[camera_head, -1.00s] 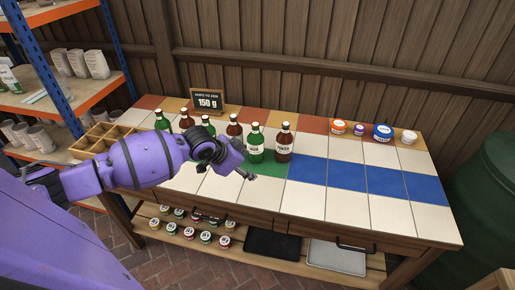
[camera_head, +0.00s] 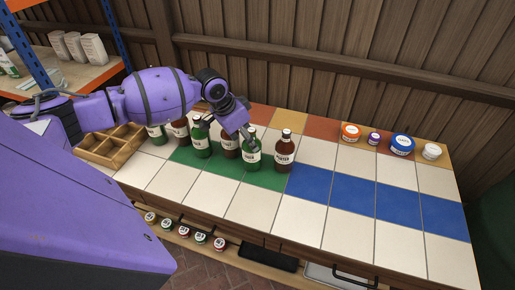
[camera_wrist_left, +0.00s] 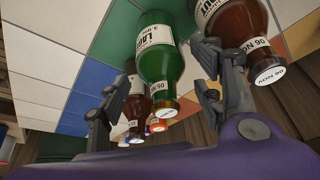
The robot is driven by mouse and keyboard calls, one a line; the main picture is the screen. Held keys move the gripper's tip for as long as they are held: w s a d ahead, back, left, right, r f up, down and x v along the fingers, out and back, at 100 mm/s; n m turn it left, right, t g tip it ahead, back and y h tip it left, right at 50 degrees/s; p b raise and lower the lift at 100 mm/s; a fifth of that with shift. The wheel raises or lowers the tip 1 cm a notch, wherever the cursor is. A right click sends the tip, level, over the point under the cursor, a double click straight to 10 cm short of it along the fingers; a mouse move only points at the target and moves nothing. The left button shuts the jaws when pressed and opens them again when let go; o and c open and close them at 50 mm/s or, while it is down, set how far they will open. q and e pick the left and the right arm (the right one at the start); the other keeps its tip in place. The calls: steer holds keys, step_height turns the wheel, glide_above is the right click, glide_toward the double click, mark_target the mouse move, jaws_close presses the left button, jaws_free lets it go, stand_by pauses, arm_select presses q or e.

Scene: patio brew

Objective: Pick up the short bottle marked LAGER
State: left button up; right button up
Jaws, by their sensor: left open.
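A green bottle marked LAGER (camera_head: 251,156) stands on the green tiles near the row's right end. In the left wrist view the green LAGER bottle (camera_wrist_left: 160,55) shows large, its neck pointing toward the space between the fingers. My left gripper (camera_head: 246,138) is open and empty, at the upper part of this bottle; the head view does not clearly show whether it touches. The left gripper (camera_wrist_left: 155,112) also shows in the wrist view, one finger on each side of the neck. My right gripper is not in view.
A brown bottle (camera_head: 229,147) stands close on the left, and a brown PORTER bottle (camera_head: 284,153) on the right. Further left are a green bottle (camera_head: 200,142) and others. A wooden divided crate (camera_head: 112,150) is at far left. Small jars (camera_head: 402,144) stand at back right; front tiles are clear.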

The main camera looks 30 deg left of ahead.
arm_select(q)
steer(key=shift+d+f, duration=0.2)
steer(key=shift+f, duration=0.7)
steer(key=x, duration=0.5)
steer(key=shift+a, duration=0.15)
steer(key=shift+c, duration=0.5)
steer(key=c, duration=1.1)
steer(key=shift+w, duration=0.1)
steer(key=shift+c, duration=1.3)
